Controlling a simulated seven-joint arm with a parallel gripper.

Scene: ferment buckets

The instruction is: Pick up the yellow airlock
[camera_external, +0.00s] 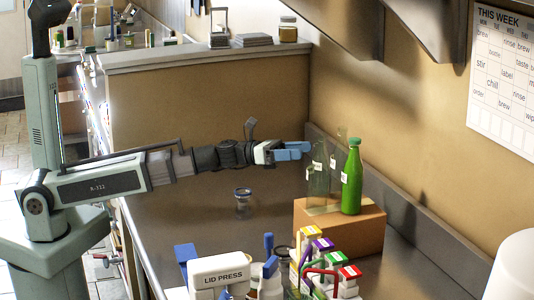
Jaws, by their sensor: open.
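No clearly separate yellow airlock can be made out. A small item with a yellow-and-white top (311,231) stands in a crowded row at the front, beside purple, green and red tops. I cannot tell whether it is the airlock; the items around it hide its lower part. My gripper (303,150) has light blue fingers and is stretched out over the counter, pointing right. It is open, and I see nothing held in it. It is well above and behind the row, close to the clear bottle (318,178); I cannot tell whether they touch.
A green bottle (351,182) and the clear bottle stand on a cardboard box (340,232) by the wall. A glass jar (243,205) stands mid-counter. A white lid press (220,275) is at the front, a white rounded object (515,270) at right. The counter's left-middle is clear.

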